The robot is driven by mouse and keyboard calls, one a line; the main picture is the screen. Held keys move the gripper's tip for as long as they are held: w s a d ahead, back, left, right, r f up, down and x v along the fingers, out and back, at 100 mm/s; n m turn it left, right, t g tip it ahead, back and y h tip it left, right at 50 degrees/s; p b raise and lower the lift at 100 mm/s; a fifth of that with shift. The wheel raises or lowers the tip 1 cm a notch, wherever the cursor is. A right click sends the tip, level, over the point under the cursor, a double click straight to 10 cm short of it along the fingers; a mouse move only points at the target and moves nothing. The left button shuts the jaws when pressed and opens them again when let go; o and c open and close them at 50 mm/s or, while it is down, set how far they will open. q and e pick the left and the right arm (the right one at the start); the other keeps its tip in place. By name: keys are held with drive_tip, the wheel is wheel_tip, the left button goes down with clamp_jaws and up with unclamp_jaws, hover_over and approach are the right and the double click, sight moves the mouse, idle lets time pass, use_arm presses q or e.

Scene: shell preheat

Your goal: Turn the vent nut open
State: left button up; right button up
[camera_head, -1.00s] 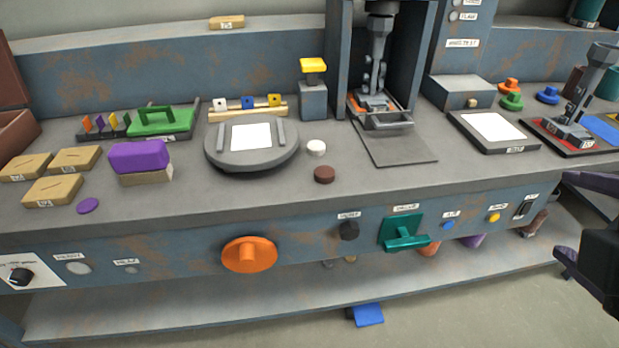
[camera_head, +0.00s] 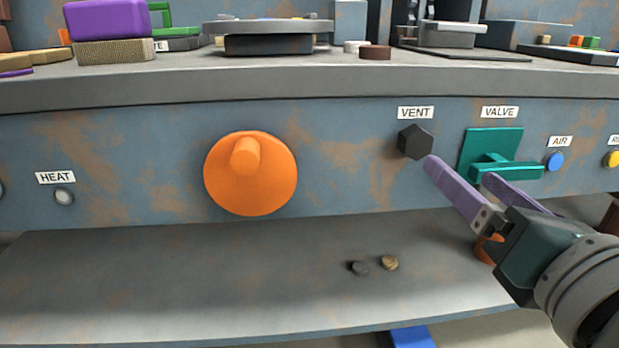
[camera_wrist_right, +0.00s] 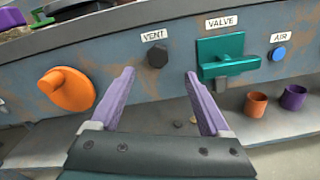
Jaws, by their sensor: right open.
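The vent nut (camera_head: 415,142) is a dark hexagonal knob on the blue-grey front panel, under the white VENT label (camera_head: 416,112). It also shows in the right wrist view (camera_wrist_right: 157,56), ahead of the gap between my fingers. My right gripper (camera_head: 458,170) has two purple fingers, spread apart with nothing between them. In the head view its fingertips are just below and right of the nut. The wrist view shows the fingers apart from the nut, one on each side of its line. My left gripper is not in view.
A teal valve handle (camera_head: 497,155) sits close to the right of the nut, by my fingers. A large orange knob (camera_head: 250,174) is to the left. A blue AIR button (camera_head: 553,162) is farther right. A lower shelf (camera_head: 220,275) runs below the panel, with two small round pieces on it.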

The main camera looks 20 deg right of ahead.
sight(420, 145)
use_arm(q)
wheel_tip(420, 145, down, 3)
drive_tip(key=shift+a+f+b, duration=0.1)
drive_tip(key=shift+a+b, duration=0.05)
drive_tip(key=shift+b, duration=1.05)
use_arm(e)
drive_tip(key=shift+n, duration=0.3)
drive_tip(key=x, duration=1)
drive_tip(key=shift+w+a+f, duration=0.1)
drive_tip(key=shift+a+f, duration=0.15)
drive_tip(key=shift+f, duration=0.05)
drive_tip(key=shift+c, duration=0.4)
clamp_jaws()
